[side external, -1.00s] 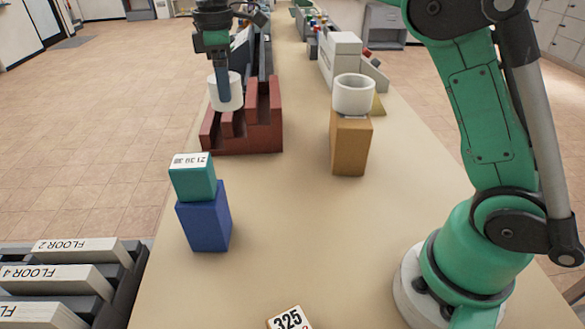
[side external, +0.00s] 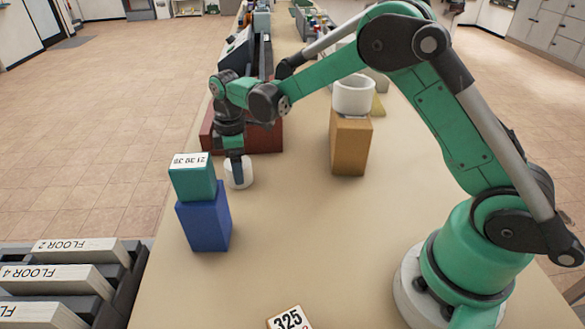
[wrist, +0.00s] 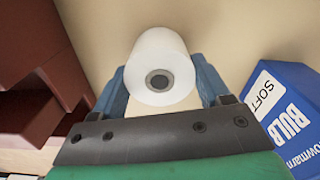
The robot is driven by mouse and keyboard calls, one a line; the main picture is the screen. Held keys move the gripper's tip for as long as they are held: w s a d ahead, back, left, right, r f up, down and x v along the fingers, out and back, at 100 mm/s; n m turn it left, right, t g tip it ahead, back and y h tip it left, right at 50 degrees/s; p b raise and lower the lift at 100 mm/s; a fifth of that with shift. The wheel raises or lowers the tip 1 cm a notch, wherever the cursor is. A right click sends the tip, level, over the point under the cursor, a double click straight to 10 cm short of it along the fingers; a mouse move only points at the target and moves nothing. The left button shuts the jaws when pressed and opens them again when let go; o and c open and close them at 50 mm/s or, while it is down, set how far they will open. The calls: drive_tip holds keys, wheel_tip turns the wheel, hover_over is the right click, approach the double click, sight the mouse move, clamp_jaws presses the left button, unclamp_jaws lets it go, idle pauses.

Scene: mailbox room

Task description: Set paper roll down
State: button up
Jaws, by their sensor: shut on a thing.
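A white paper roll (side external: 241,176) is held in my gripper (side external: 238,172), low over the counter, between the dark red stepped rack and the blue box. In the wrist view the paper roll (wrist: 160,62) sits between the two blue fingers of my gripper (wrist: 162,92), with its dark core hole facing the camera. The roll looks upright. Its bottom is at or very near the counter top (side external: 285,220); I cannot tell whether it touches.
The red rack (side external: 265,138) stands just behind the roll. A blue box (side external: 207,222) with a teal box (side external: 194,183) on it stands in front. A tan box (side external: 350,145) bearing a white ring-shaped piece (side external: 353,95) is to the right. The middle counter is clear.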

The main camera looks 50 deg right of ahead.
drive_tip(key=shift+f, duration=0.15)
drive_tip(key=o, duration=1.3)
wheel_tip(320, 180, up, 12)
drive_tip(key=s+m+t, duration=0.2)
drive_tip(key=s+m, duration=0.1)
drive_tip(key=s, duration=0.2)
drive_tip(key=s+d+m+t, duration=0.1)
drive_tip(key=s+m+t, duration=0.1)
drive_tip(key=s+m, duration=0.2)
drive_tip(key=s+d+m+t, duration=0.1)
drive_tip(key=s+m+t, duration=0.2)
drive_tip(key=s, duration=0.3)
drive_tip(key=shift+s+m, duration=0.4)
